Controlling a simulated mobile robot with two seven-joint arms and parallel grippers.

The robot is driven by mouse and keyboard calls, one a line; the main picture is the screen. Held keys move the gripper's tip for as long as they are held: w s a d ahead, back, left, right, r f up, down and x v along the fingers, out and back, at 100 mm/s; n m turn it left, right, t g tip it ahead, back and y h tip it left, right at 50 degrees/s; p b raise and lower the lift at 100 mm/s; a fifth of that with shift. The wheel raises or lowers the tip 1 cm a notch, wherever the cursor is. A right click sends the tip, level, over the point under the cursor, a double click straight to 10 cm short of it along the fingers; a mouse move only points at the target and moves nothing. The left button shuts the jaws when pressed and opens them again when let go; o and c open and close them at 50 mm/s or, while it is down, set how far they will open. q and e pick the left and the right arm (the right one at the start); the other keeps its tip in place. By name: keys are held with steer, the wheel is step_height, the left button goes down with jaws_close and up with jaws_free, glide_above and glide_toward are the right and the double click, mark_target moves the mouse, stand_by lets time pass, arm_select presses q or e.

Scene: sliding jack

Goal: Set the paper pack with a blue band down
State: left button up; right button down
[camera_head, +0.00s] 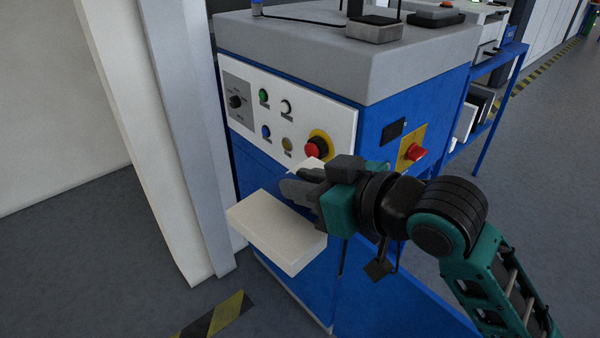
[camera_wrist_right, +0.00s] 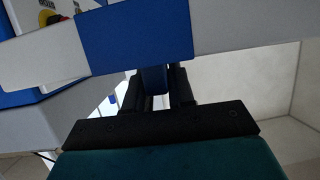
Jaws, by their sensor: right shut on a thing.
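The paper pack (camera_head: 272,232) is a flat white slab in the head view, in front of the blue machine cabinet. My right gripper (camera_head: 298,188) is shut on it, with dark fingers pointing left across it. In the right wrist view the pack crosses the top of the picture, and its blue band (camera_wrist_right: 135,38) shows between two white ends. The fingers (camera_wrist_right: 168,90) meet it near the band. The pack looks held clear of the floor. My left gripper is not in view.
The blue cabinet (camera_head: 392,132) has a grey top (camera_head: 320,45) and a white control panel (camera_head: 240,118) with buttons, including a red one (camera_head: 316,147). A white post (camera_head: 180,130) stands left. A blue shelf rack (camera_head: 487,115) is at right. Grey floor (camera_head: 110,270) is open at lower left.

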steer(key=n+g+y, duration=0.1)
steer(key=d+f+n+g+y, duration=0.1)
steer(key=n+g, duration=0.1)
steer(key=f+n+g+y, duration=0.1)
steer(key=shift+s+d+f+n+g, duration=0.25)
steer(key=shift+s+d+n+g, duration=0.05)
steer(key=n+g, duration=0.1)
steer(key=f+n+g, duration=0.1)
steer(key=n+g+y, duration=0.1)
steer(key=shift+s+d+f, duration=0.25)
steer(key=shift+d+f, duration=0.05)
steer(key=shift+d, duration=0.05)
steer(key=shift+s+d+f+n+g, duration=0.15)
steer(key=shift+n+g, duration=0.25)
steer(key=shift+g, duration=0.3)
steer(key=w+d+f+m+t+h, duration=0.1)
steer(key=d+f+m+t+h, duration=0.5)
steer(key=f+m+t, duration=0.35)
steer(key=d+r+m+t+h, duration=0.3)
steer(key=d+r+m+h, duration=0.1)
steer(key=d+m+h, duration=0.3)
steer(key=shift+s+d+r+m+h, duration=0.35)
steer(key=shift+s+d+r+h, duration=0.05)
steer(key=shift+d, duration=0.2)
steer(key=shift+d+t, duration=0.1)
steer(key=shift+t, duration=0.15)
